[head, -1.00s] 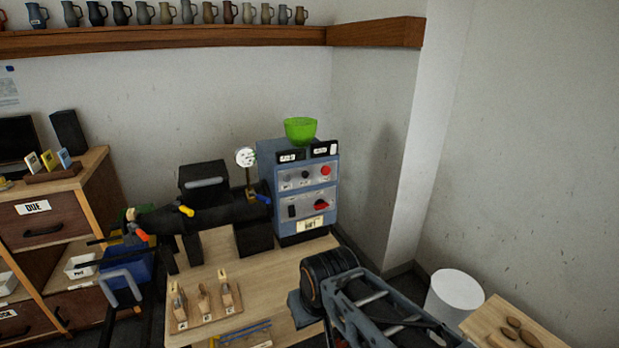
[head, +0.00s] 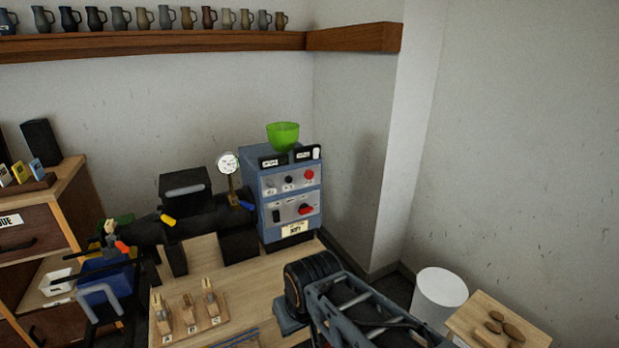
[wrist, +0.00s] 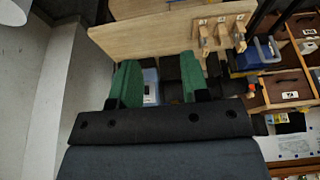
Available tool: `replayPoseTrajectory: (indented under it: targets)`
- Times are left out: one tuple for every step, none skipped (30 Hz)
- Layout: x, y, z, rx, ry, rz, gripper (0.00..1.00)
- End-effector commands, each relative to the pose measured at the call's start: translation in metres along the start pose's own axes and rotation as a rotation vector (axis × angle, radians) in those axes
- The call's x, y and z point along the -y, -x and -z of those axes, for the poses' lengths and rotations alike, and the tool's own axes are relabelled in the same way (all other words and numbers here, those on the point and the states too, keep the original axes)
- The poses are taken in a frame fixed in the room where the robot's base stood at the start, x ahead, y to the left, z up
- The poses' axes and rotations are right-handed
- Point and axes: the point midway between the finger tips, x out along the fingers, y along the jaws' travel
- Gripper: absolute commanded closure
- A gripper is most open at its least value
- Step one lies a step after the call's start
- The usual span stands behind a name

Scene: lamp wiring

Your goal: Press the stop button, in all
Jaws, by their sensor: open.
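A blue-grey control cabinet (head: 262,212) stands at the back right of the wooden bench. On its upper panel is a round red button (head: 309,174) beside a small black knob (head: 288,179). A red turning switch (head: 306,209) sits on the lower panel. I cannot read which control is marked stop. In the wrist view, my gripper (wrist: 160,80) has its two green fingers wide apart with nothing held. Part of the blue cabinet (wrist: 151,85) shows beyond and between them. The head view shows my arm low in front of the bench, with the fingers hidden.
A green bowl (head: 283,136) sits on the cabinet. A round gauge (head: 228,163) and a black machine (head: 190,222) stand to its left. Wooden pieces on a board (head: 190,320) lie at the bench front. A white bin (head: 440,292) and small table (head: 480,312) stand right.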

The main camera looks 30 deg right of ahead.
Motion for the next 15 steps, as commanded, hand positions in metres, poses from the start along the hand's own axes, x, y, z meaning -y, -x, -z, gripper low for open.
replayPoseTrajectory:
  targets:
    - [0.0,0.0,0.0,0.0,0.0,0.0,0.63]
    - [0.0,0.0,0.0,0.0,0.0,0.0,0.66]
    - [0.0,0.0,0.0,0.0,0.0,0.0,0.7]
    - [0.0,0.0,0.0,0.0,0.0,0.0,0.73]
    - [0.0,0.0,0.0,0.0,0.0,0.0,0.76]
    - [0.0,0.0,0.0,0.0,0.0,0.0,0.79]
    - [0.0,0.0,0.0,0.0,0.0,0.0,0.82]
    - [0.0,0.0,0.0,0.0,0.0,0.0,0.85]
    - [0.0,0.0,0.0,0.0,0.0,0.0,0.89]
    - [0.0,0.0,0.0,0.0,0.0,0.0,0.92]
    - [0.0,0.0,0.0,0.0,0.0,0.0,0.95]
    - [0.0,0.0,0.0,0.0,0.0,0.0,0.99]
    - [0.0,0.0,0.0,0.0,0.0,0.0,1.0]
    - [0.0,0.0,0.0,0.0,0.0,0.0,1.0]
    - [0.0,0.0,0.0,0.0,0.0,0.0,1.0]
